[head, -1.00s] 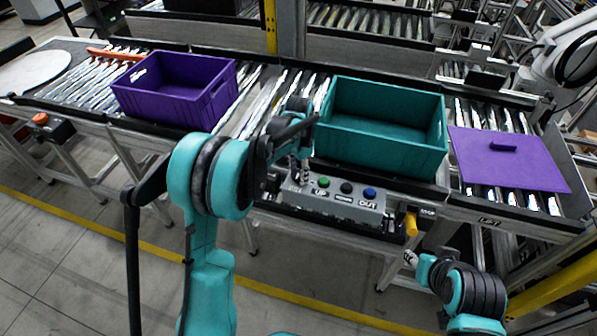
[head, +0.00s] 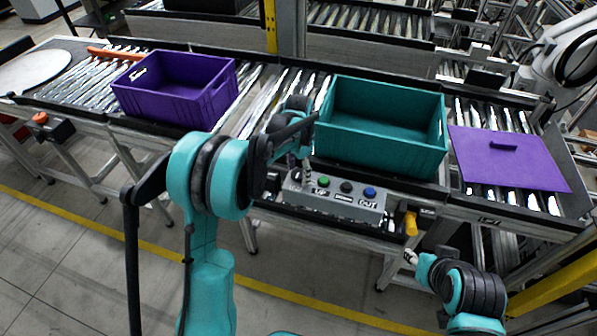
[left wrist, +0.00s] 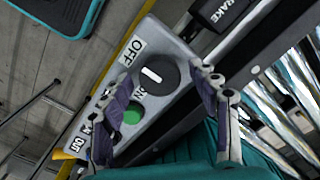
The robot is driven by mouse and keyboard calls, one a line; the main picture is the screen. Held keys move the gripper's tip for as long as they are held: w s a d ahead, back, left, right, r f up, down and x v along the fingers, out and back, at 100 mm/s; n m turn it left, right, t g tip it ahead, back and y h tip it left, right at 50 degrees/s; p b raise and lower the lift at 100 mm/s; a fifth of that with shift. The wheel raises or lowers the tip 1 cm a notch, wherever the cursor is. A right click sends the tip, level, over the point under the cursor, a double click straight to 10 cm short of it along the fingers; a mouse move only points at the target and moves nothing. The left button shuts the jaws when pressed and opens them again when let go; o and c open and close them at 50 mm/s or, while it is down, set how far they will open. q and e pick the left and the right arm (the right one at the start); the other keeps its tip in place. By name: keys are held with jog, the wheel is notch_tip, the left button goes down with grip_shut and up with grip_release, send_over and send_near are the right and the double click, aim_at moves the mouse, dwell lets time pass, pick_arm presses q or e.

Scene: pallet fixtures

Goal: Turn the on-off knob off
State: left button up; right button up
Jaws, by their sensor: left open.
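The on-off knob (left wrist: 154,75) is a round black dial with a white line, on a grey control box. In the left wrist view it sits between an OFF label (left wrist: 132,51) and a partly covered ON label (left wrist: 137,91). My left gripper (left wrist: 165,77) is open, with one finger on each side of the knob; I cannot tell whether they touch it. In the head view my left gripper (head: 300,172) is over the left end of the control box (head: 338,206) and hides the knob. My right gripper (head: 411,257) is low at the right, apart from the box; its jaws are unclear.
Green (head: 323,181), black (head: 346,187) and blue (head: 369,193) buttons line the box beside the knob. A teal crate (head: 385,152) stands just behind it on the conveyor. A purple crate (head: 165,105) stands left; a purple lid (head: 510,170) lies right. A yellow knob (head: 411,224) sticks out at right.

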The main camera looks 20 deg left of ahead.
aim_at(298, 173)
pick_arm(q)
notch_tip(298, 173, up, 12)
dwell(0.4)
jog(key=shift+f, duration=0.15)
jog(key=s+r+n+t, duration=0.3)
jog(key=s+r+n, duration=0.1)
jog(key=s, duration=0.9)
jog(key=s+f+n+t, duration=0.2)
jog(key=s, duration=0.4)
jog(key=s+f+n+t, duration=0.2)
jog(key=s+f, duration=0.1)
jog(key=s, duration=0.4)
jog(key=shift+f, duration=0.25)
